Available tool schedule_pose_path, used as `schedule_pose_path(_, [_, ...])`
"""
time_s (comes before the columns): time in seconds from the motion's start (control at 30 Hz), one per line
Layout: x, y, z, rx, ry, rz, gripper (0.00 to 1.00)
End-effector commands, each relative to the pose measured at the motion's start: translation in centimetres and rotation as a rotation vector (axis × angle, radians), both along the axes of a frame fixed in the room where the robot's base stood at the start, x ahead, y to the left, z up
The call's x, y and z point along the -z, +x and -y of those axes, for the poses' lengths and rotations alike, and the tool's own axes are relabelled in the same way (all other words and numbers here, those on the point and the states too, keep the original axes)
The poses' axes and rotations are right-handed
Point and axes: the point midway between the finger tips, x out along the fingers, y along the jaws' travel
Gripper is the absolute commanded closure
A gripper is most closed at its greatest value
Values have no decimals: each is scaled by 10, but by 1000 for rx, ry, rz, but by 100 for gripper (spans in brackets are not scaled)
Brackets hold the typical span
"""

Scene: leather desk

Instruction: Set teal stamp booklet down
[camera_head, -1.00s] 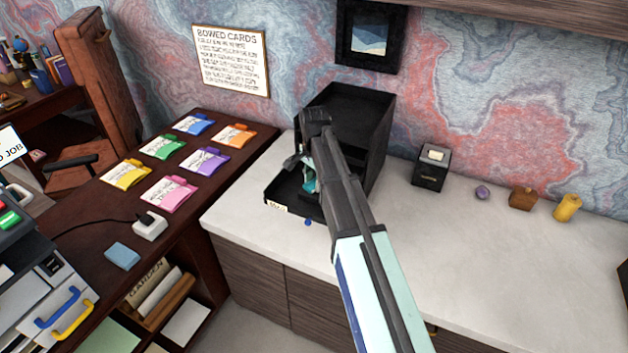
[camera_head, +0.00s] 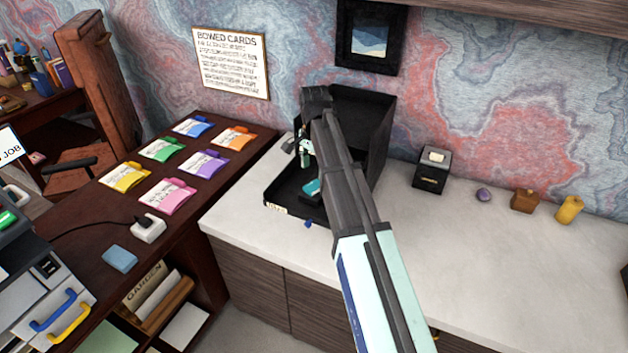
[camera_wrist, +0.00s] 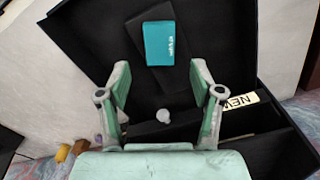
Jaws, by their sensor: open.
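In the head view the booklet (camera_head: 311,187) shows in the front part of the black tray (camera_head: 283,193), partly beside my arm. My gripper (camera_wrist: 160,73) is open, its two fingers spread apart with nothing between them. In the head view my gripper (camera_head: 304,148) is above the tray, up and left of the booklet, partly hidden by my arm.
A taller black box part (camera_head: 372,118) rises at the tray's back. A label reading NEW (camera_wrist: 240,102) shows in the wrist view. A small black box (camera_head: 431,170) stands to the right on the white counter. Colored card packets (camera_head: 169,193) lie on the desk at left.

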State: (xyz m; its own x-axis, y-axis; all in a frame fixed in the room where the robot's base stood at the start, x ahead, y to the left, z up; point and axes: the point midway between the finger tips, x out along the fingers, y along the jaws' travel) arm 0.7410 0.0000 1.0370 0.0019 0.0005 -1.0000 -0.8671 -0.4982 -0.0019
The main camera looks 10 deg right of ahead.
Motion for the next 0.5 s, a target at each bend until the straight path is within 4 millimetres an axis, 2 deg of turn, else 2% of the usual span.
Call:
schedule_pose_path(0.23, [-40, 2, 0, 0, 0, 1, 34])
schedule_pose_path(0.5, [-60, 0, 0, 0, 0, -1, 34])
